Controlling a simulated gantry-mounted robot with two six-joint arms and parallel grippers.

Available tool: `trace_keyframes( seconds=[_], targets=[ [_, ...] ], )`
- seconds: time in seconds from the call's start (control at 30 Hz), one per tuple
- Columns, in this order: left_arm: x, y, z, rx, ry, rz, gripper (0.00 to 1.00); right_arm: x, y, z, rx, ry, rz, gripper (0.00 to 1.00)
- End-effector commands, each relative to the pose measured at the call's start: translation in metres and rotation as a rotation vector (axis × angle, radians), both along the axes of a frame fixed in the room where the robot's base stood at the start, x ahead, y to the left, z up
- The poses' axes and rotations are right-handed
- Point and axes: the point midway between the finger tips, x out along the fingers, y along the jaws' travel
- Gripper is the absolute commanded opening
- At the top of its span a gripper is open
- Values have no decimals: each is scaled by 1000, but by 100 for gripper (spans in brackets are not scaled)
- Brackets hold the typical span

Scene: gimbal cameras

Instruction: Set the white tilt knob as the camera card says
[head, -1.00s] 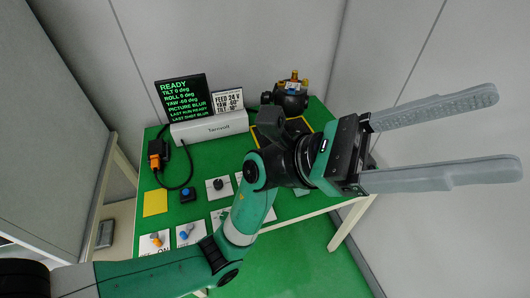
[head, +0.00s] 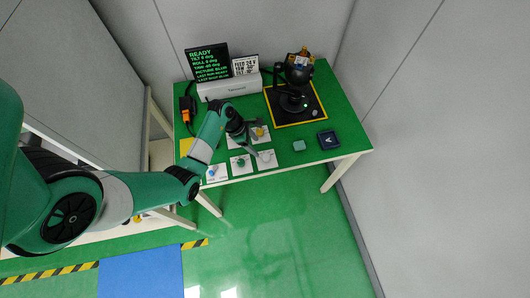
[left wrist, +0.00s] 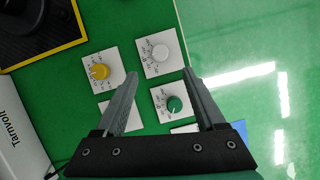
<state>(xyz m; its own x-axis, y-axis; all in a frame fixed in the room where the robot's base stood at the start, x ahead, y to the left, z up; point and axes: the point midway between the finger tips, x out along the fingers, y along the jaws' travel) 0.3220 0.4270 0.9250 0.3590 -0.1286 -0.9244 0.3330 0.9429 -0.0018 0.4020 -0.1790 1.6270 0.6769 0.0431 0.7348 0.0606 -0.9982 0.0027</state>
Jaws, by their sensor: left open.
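The white knob (left wrist: 160,53) sits on a white dial plate, beyond and between my fingertips in the left wrist view; it also shows near the table's front edge in the head view (head: 267,155). My left gripper (left wrist: 160,76) is open and empty, pointing down over the knob plates. The green knob (left wrist: 174,103) lies between its fingers in that picture, and the yellow knob (left wrist: 101,71) is left of them. The card (head: 245,66) stands behind the table's white box; its lines read feed 24 V, yaw and tilt, the values small. The screen (head: 208,64) reads READY, tilt 0 deg, roll 0 deg.
A black camera gimbal (head: 296,88) stands on a yellow-edged dark pad at the back right. The white Tarnvolt box (head: 228,87) is at the back. A blue knob (head: 212,170), a green block (head: 299,145) and a dark blue tray (head: 328,140) lie near the front.

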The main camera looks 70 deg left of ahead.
Motion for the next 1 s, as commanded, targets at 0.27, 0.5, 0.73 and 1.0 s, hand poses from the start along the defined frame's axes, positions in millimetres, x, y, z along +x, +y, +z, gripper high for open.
trace_keyframes(
  seconds=[0.27, 0.5, 0.73, 1.0],
  targets=[
    [22, -8, -61, -1, 1, -3, 72, 0, 0, -31, 0, 0, 0, 52],
    [36, -13, -93, 1, 0, -2, 72, 0, 0, -46, 0, 0, 0, 52],
    [38, -14, -95, 2, -2, -1, 72, 0, 0, -46, 0, -1, 0, 52],
    [38, -14, -95, 2, -2, -1, 41, 0, 0, -46, 0, -1, 0, 52]
  ],
)
